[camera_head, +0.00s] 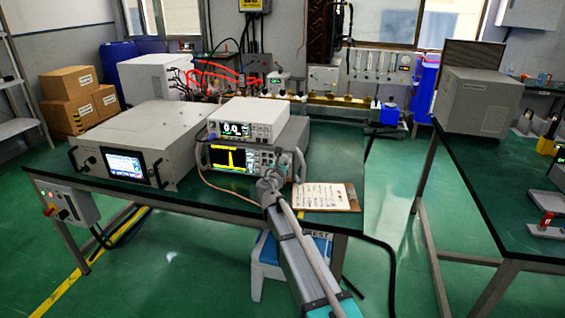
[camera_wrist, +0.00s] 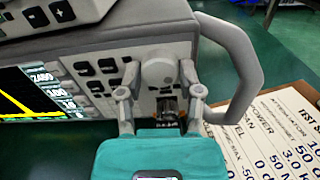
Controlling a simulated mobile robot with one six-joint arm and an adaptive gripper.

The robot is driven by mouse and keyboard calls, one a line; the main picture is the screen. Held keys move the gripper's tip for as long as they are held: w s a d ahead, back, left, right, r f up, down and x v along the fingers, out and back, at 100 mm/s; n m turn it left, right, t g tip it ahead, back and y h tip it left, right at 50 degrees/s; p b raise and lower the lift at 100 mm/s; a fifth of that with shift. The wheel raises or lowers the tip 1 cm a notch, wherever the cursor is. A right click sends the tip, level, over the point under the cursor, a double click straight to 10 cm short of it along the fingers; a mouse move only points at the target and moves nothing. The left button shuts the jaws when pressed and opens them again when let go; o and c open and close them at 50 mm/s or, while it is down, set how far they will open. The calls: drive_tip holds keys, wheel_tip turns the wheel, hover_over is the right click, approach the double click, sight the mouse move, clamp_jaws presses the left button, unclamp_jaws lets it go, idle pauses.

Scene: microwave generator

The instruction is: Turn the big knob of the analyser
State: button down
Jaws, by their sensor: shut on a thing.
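The analyser (camera_head: 212,158) is the grey instrument on the green table, with a yellow trace on its dark screen; its front also shows in the wrist view (camera_wrist: 86,50). Its big round grey knob (camera_wrist: 158,68) is at the right of the front panel, beside the side handle. My gripper (camera_wrist: 157,76) is shut on the knob, one finger on its left side and one on its right. In the head view my gripper (camera_head: 284,166) reaches the right end of the analyser's front, and the knob is hard to make out there.
A white meter (camera_head: 245,110) sits on top of the analyser. A wide grey unit with a screen (camera_head: 130,140) stands to the left. A grey handle (camera_wrist: 243,62) projects close to my right finger.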

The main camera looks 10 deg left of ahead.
drive_tip(key=shift+m, duration=1.8)
drive_tip(key=shift+c, duration=1.3)
unclamp_jaws()
drive_tip(key=shift+s, duration=0.1)
drive_tip(key=s+a, duration=0.1)
drive_tip(key=s, duration=1)
drive_tip(key=shift+s, duration=0.35)
drive_tip(key=shift+s, duration=0.1)
